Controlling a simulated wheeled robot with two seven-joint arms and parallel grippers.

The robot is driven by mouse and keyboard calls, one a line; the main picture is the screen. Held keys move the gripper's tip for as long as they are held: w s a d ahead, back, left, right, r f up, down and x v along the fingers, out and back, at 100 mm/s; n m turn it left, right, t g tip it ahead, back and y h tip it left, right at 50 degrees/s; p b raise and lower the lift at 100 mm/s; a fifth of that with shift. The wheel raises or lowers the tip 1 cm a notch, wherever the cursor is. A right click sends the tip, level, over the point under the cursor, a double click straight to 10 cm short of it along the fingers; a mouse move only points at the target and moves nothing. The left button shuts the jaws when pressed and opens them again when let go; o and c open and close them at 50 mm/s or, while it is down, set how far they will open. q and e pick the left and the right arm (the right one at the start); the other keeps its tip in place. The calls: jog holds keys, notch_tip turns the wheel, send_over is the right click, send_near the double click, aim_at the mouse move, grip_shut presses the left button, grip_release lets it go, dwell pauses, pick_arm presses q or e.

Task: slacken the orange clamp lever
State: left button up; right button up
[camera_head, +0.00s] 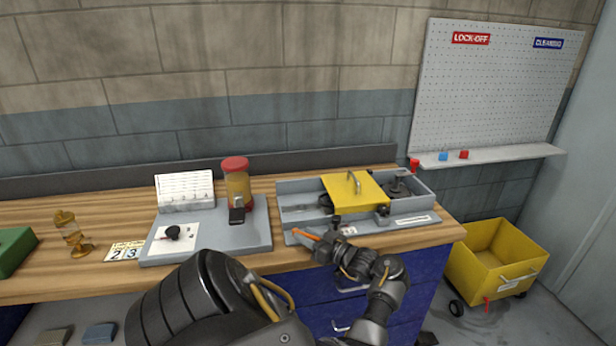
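The orange clamp lever (306,236) shows as a short orange bar at the front left of the grey tray unit on the bench. My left gripper (324,244) is at the right end of the lever, with its dark fingers overlapping or touching that end. The fingers are small and dark here, so I cannot tell if they are open or shut on the lever. The lever's right end and its pivot are hidden by the gripper. My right gripper is not in view.
The grey tray unit (296,187) carries a yellow cover (355,191) with a handle. A yellow cart (497,260) stands on the floor at right.

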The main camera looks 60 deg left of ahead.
pick_arm(q)
jog(key=shift+w, duration=0.1)
jog(key=shift+d+f, duration=0.1)
jog(key=shift+d, duration=0.15)
jog(key=b+v, duration=0.3)
jog(key=v, duration=0.7)
jog(key=shift+w+d, duration=0.1)
jog(key=shift+w, duration=0.05)
